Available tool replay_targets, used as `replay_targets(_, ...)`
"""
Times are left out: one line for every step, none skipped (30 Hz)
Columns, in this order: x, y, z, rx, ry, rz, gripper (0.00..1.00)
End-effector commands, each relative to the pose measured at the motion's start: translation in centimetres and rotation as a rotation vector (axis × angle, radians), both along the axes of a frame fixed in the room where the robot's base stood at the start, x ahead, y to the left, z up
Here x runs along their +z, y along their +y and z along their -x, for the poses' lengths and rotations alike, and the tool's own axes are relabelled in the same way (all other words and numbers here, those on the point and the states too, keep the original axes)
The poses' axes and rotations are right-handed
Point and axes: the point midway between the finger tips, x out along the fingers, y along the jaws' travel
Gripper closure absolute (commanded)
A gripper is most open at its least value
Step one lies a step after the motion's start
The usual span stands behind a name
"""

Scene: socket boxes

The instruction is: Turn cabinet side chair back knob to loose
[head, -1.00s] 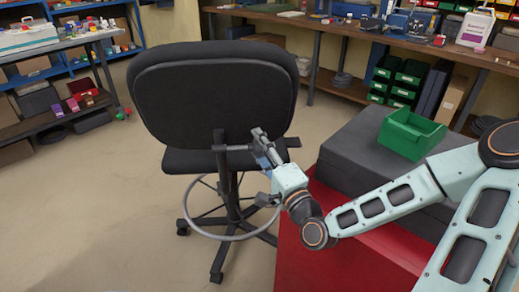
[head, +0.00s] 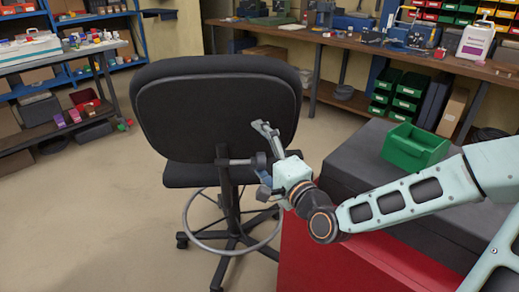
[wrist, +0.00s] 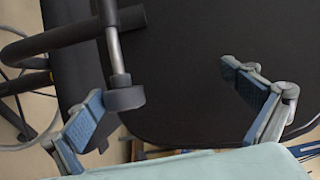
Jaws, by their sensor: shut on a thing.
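The black office chair has its backrest (head: 215,110) turned toward me. A dark round knob (head: 260,161) sits at the end of a short rod on the chair's back post; it shows larger in the wrist view (wrist: 125,96). My gripper (head: 267,158) is at this knob, with one finger above and one below it in the head view. In the wrist view my gripper (wrist: 165,92) has the knob close against its left finger. The right finger stands apart, in front of the dark backrest, with a visible gap to the knob. Whether the left finger touches the knob is hard to tell.
A red cabinet (head: 330,255) with a dark grey top carries a green bin (head: 414,147), beside and under my arm. A workbench (head: 350,38) with tools and bins runs along the back. A shelf table (head: 60,52) stands at left. The floor left of the chair is clear.

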Motion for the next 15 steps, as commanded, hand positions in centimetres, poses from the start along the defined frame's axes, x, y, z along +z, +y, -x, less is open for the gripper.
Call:
replay_targets(1.12,0.12,-0.14,0.002,-0.023,0.003,0.21)
replay_targets(1.11,0.09,-0.15,0.001,-0.024,0.002,0.20)
replay_targets(1.09,0.02,-0.13,0.000,-0.025,0.002,0.19)
replay_targets(1.08,-0.05,-0.11,0.000,-0.025,0.002,0.19)
replay_targets(1.07,-0.14,-0.08,-0.001,-0.026,0.001,0.19)
replay_targets(1.13,-0.27,-0.02,-0.002,-0.028,0.001,0.19)
replay_targets(1.17,-0.36,0.03,-0.003,-0.028,0.000,0.19)
replay_targets(1.24,-0.44,0.08,-0.004,-0.029,-0.002,0.19)
replay_targets(1.29,-0.51,0.17,-0.004,-0.028,0.000,0.19)
replay_targets(1.35,-0.56,0.24,-0.004,-0.029,-0.001,0.19)
replay_targets(1.41,-0.61,0.31,-0.004,-0.029,-0.002,0.19)
replay_targets(1.47,-0.67,0.40,-0.004,-0.029,-0.002,0.19)
replay_targets(1.49,-0.71,0.48,-0.004,-0.028,0.000,0.19)
replay_targets(1.50,-0.73,0.56,-0.004,-0.027,0.000,0.19)
replay_targets(1.54,-0.78,0.66,-0.004,-0.027,0.000,0.19)
